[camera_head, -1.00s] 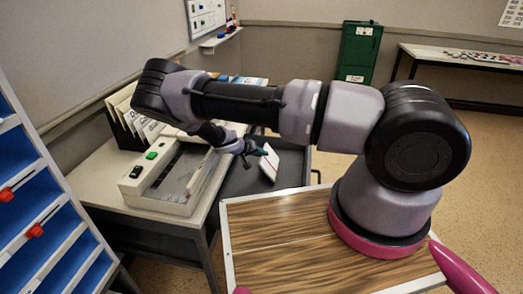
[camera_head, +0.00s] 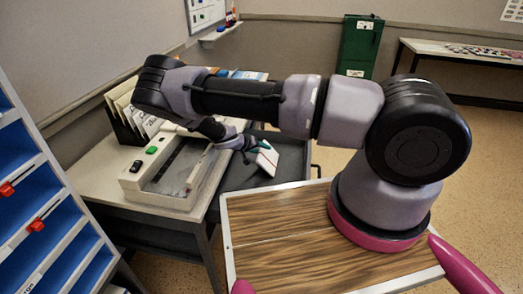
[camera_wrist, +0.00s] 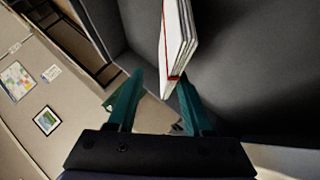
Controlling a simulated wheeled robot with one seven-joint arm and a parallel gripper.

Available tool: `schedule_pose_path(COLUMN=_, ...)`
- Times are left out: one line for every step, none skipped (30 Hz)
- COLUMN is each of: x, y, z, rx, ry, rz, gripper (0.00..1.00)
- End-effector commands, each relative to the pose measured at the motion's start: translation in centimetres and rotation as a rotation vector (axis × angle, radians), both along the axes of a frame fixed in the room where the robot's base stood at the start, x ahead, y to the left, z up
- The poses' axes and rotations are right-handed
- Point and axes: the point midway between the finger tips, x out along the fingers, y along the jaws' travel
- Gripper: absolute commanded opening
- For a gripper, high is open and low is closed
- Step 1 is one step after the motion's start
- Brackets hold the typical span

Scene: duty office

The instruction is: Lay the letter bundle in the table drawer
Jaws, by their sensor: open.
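The letter bundle (camera_head: 267,157) is a white stack with a red band. It is tilted, over or in the open dark grey table drawer (camera_head: 292,155). The wrist view shows the bundle (camera_wrist: 178,38) end-on near the fingertips, with the drawer's grey inside (camera_wrist: 245,70) around it. My gripper (camera_head: 251,148) is open at the bundle's upper left end. Its teal fingers (camera_wrist: 160,80) are apart, with the bundle's near end between or just beyond their tips. I cannot tell whether the bundle touches the drawer floor.
A franking-type machine (camera_head: 170,175) and a letter rack (camera_head: 128,118) stand on the table left of the drawer. A blue-shelved rack (camera_head: 40,200) is at far left. A wood-topped surface (camera_head: 290,235) lies in front. A green cabinet (camera_head: 359,45) stands behind.

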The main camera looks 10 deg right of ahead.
Motion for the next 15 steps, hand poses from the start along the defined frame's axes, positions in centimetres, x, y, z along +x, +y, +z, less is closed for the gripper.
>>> schedule_pose_path(x=0.0, y=0.0, z=0.0, rx=0.000, ry=0.000, rz=0.000, gripper=0.50)
schedule_pose_path(x=0.0, y=0.1, z=0.1, rx=0.000, ry=0.000, rz=0.000, gripper=0.50)
schedule_pose_path(x=-0.1, y=0.2, z=0.2, rx=0.001, ry=0.000, rz=0.001, gripper=0.50)
schedule_pose_path(x=-0.2, y=0.4, z=0.4, rx=0.001, ry=-0.001, rz=0.000, gripper=0.50)
schedule_pose_path(x=-0.3, y=0.6, z=0.6, rx=0.001, ry=-0.001, rz=0.000, gripper=0.50)
schedule_pose_path(x=-0.5, y=1.0, z=0.9, rx=0.000, ry=-0.001, rz=-0.001, gripper=0.50)
schedule_pose_path(x=-0.7, y=1.3, z=1.2, rx=0.001, ry=-0.001, rz=0.000, gripper=0.50)
schedule_pose_path(x=-1.0, y=1.7, z=1.5, rx=0.002, ry=-0.001, rz=0.001, gripper=0.50)
schedule_pose_path(x=-1.3, y=2.3, z=2.1, rx=0.002, ry=-0.002, rz=0.002, gripper=0.50)
schedule_pose_path(x=-1.5, y=2.7, z=2.4, rx=0.002, ry=-0.001, rz=0.003, gripper=0.50)
schedule_pose_path(x=-1.8, y=3.1, z=2.9, rx=0.001, ry=-0.001, rz=0.003, gripper=0.50)
schedule_pose_path(x=-2.1, y=3.6, z=3.4, rx=0.002, ry=-0.001, rz=0.003, gripper=0.50)
schedule_pose_path(x=-2.4, y=4.1, z=3.8, rx=0.002, ry=-0.001, rz=0.003, gripper=0.50)
schedule_pose_path(x=-2.6, y=4.5, z=4.2, rx=0.002, ry=-0.001, rz=0.003, gripper=0.50)
schedule_pose_path(x=-3.0, y=4.9, z=4.7, rx=0.002, ry=-0.001, rz=0.001, gripper=0.50)
